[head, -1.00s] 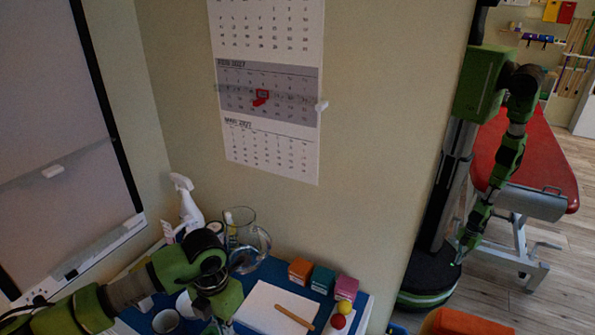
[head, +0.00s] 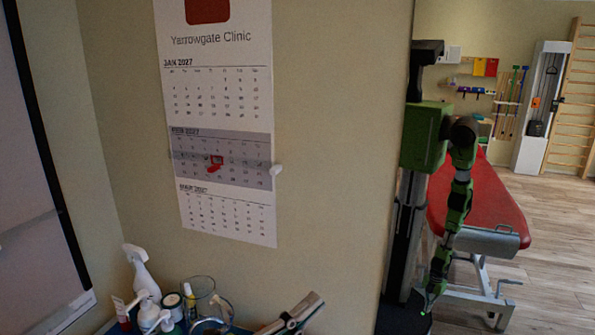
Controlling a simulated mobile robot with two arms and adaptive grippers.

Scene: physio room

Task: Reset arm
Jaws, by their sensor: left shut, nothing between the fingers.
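My right gripper is not in view.
A calendar (head: 225,132) hangs on the wall (head: 335,150), with a red mark on February. A white spray bottle (head: 140,272) and a glass jug (head: 200,298) stand at lower left. A red treatment table (head: 485,200) stands at right, with open wooden floor beyond.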

